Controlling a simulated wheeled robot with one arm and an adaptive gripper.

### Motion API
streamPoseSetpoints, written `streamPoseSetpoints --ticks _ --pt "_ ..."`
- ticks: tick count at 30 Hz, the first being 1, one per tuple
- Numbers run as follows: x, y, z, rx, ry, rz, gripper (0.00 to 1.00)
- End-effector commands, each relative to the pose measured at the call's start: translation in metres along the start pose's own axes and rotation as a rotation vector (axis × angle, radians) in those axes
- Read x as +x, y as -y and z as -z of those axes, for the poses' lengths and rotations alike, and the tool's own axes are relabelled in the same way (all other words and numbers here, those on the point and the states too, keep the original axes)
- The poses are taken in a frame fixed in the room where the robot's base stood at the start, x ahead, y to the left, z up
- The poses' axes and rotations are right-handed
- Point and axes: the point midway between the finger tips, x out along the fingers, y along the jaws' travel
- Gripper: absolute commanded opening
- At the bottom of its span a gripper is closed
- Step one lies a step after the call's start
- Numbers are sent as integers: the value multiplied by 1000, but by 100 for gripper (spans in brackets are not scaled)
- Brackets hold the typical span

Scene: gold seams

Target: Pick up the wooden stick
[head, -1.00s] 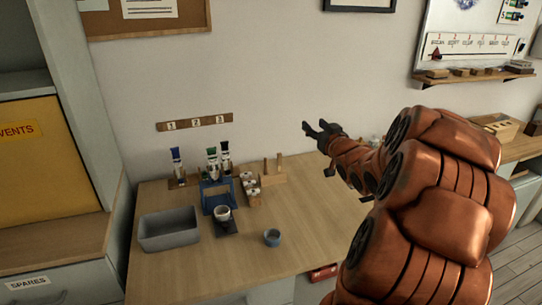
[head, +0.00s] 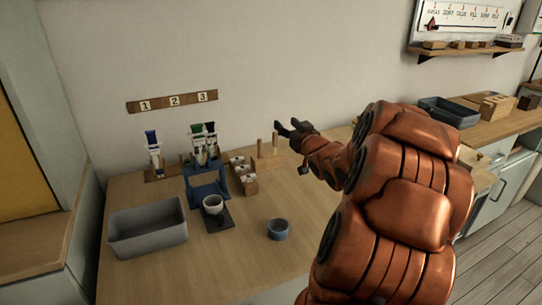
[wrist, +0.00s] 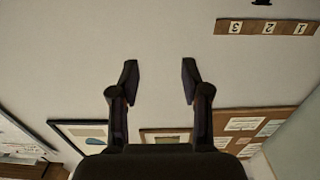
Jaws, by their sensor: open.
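Two thin upright wooden sticks stand in a small wooden block (head: 268,163) at the back of the table, close to the wall. One stick (head: 259,148) is on the left and the other (head: 275,143) on the right; I cannot tell which the task means. My gripper (head: 284,128) is open and empty, raised in the air, and appears just above and right of the sticks in the head view. In the wrist view its two fingers (wrist: 159,78) are spread apart, with only wall behind them. No stick shows there.
A numbered strip (head: 172,101) is on the wall.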

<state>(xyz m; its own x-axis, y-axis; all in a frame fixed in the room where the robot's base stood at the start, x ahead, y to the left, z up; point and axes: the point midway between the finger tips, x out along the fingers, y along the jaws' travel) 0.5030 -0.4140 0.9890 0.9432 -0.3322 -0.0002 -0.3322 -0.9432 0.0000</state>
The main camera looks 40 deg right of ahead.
Motion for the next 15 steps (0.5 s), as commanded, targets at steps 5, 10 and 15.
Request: streamPoseSetpoints --ticks 5,10,15 --pt "0 0 -49 0 0 0 47" --pt "0 1 -68 0 0 1 47" --pt "1 1 -75 0 0 2 47"
